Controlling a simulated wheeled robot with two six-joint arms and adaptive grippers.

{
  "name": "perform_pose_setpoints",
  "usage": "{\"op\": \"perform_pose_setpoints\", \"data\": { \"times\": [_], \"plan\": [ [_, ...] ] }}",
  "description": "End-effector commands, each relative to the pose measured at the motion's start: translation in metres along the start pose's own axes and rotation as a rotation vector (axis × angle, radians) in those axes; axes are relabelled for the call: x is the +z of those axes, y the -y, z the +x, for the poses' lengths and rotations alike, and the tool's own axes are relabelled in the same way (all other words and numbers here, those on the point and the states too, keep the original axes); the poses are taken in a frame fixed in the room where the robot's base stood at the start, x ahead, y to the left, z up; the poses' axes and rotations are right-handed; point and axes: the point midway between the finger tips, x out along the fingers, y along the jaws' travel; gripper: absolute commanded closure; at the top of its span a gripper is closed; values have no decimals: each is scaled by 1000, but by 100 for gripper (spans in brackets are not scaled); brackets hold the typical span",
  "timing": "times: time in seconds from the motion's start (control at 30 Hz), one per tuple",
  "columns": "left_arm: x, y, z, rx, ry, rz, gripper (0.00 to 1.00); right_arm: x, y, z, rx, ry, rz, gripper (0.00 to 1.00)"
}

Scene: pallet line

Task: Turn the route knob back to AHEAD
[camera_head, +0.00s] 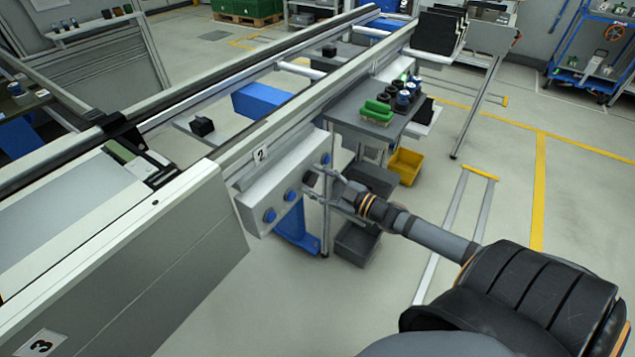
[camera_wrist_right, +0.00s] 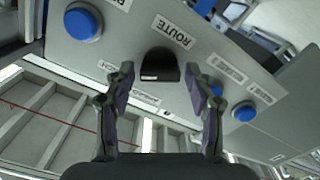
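The route knob (camera_wrist_right: 159,64) is a black knob on the grey control panel (camera_wrist_right: 120,42), with a ROUTE label (camera_wrist_right: 174,32) beside it that reads upside down in the right wrist view. A light mark shows on the knob's lower edge in that view. The other labels around it are too small or partly hidden to read. My right gripper (camera_wrist_right: 162,82) is open, its fingers on either side of the knob with visible gaps, apparently not touching it. In the head view my right gripper (camera_head: 319,185) reaches the panel (camera_head: 262,200) from the right. My left gripper is not in view.
Blue buttons sit on the panel near the knob, one left (camera_wrist_right: 83,22) and one right (camera_wrist_right: 244,112) in the wrist view. The conveyor rail (camera_head: 300,108) runs above the panel. A grey side table (camera_head: 350,115) and yellow bin (camera_head: 405,166) stand behind my right gripper.

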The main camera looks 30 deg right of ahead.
Motion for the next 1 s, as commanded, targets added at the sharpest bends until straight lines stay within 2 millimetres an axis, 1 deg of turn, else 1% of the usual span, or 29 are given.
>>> {"op": "perform_pose_setpoints", "data": {
  "times": [0.03, 0.3, 0.6, 0.77, 1.0],
  "plan": [
    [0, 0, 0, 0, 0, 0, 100, 0, 0, 0, 0, 0, 0, 57],
    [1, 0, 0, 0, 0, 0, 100, 0, 0, 0, 0, 0, 0, 92],
    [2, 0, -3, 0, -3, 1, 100, -1, 0, 0, 0, 0, -43, 92],
    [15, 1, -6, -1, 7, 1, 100, -1, -1, 0, 1, 1, -128, 92],
    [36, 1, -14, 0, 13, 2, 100, -2, 0, 0, 1, 2, -334, 92]
  ]
}}
